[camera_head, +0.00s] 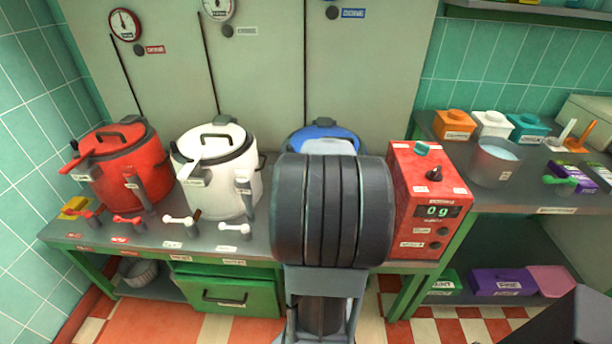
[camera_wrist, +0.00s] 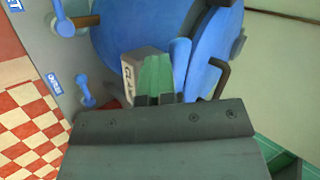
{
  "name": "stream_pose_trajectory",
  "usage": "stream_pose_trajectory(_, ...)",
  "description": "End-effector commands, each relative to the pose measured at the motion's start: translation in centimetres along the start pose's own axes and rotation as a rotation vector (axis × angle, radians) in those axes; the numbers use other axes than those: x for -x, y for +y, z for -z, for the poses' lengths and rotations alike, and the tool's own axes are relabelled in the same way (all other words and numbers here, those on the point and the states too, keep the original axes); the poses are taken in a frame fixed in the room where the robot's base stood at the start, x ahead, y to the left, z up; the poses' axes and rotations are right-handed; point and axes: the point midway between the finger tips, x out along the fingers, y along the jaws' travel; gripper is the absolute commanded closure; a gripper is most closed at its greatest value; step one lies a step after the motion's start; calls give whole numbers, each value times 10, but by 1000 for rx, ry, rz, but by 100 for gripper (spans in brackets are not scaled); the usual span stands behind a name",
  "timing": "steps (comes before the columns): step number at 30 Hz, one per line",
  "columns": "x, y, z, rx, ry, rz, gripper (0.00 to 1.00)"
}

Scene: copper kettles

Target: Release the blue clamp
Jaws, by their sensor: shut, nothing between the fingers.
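The blue kettle (camera_head: 322,132) stands behind my arm in the head view, which hides most of it. In the wrist view its blue body (camera_wrist: 120,30) fills the upper middle. A pale block labelled as the clamp (camera_wrist: 143,68) sits against the kettle, with a blue lever-like piece (camera_wrist: 180,65) to its right. My gripper (camera_wrist: 158,62) shows green fingertips side by side, shut and empty, between the block and the blue piece. Whether they touch either is unclear. The lower part of the clamp is hidden behind the gripper.
A blue tap (camera_wrist: 87,90) and a blue knob (camera_wrist: 68,26) lie to the left in the wrist view. A red kettle (camera_head: 150,178) and a white kettle (camera_head: 235,190) stand left on the bench. A red scale box (camera_head: 425,185) reading 0 g stands close right of my arm.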

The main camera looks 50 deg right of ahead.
Motion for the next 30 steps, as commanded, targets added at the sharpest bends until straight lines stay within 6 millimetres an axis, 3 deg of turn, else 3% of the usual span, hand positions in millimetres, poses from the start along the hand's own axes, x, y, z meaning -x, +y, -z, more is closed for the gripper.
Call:
stream_pose_trajectory(23,-4,-7,-6,9,-11,5,100)
stream_pose_trajectory(30,5,2,-11,7,-9,6,100)
